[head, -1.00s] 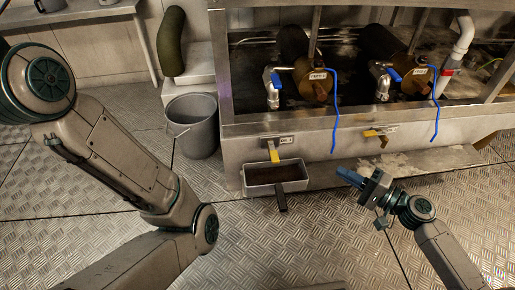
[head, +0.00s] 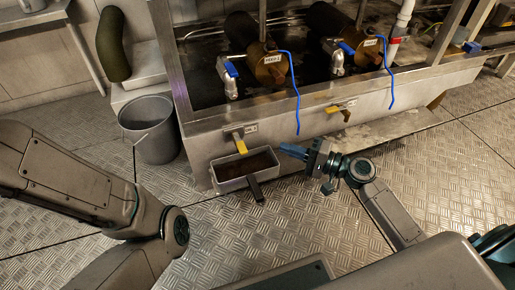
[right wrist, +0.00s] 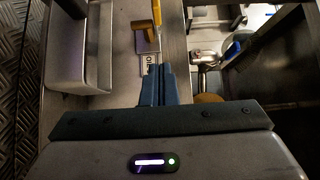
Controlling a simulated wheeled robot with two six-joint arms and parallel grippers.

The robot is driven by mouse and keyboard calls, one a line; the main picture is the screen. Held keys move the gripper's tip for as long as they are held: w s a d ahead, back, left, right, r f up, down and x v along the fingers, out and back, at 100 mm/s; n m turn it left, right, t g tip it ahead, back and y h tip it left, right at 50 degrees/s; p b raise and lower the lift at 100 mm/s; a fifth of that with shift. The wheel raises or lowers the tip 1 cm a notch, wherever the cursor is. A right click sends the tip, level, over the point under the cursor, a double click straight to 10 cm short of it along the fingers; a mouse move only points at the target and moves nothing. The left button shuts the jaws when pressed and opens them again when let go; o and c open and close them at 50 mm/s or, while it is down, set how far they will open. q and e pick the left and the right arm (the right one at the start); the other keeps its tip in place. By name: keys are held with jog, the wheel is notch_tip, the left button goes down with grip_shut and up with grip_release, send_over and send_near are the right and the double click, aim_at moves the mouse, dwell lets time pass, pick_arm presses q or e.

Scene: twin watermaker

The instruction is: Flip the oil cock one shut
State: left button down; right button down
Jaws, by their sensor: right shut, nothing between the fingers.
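Oil cock one (head: 240,143) is on the front of the steel trough, at the left, with its yellow lever pointing down over a grey tray (head: 224,187). In the right wrist view a yellow lever on a brass body (right wrist: 143,37) stands just beyond the fingertips, beside a white label (right wrist: 148,66). My right gripper (head: 283,148) is to the right of the cock, its blue fingers pointing left toward it and apart from it. Its fingers (right wrist: 157,72) are together and empty in the right wrist view.
A second cock (head: 342,107) is further right, its yellow lever lying sideways. Blue cords (head: 297,95) hang over the trough front. The tray with dark contents has a black handle (head: 255,190). A grey bucket (head: 150,130) stands left.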

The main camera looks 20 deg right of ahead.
aim_at(240, 142)
jog(key=w+a+b, duration=0.3)
jog(key=a, duration=0.5)
jog(key=shift+w, duration=0.35)
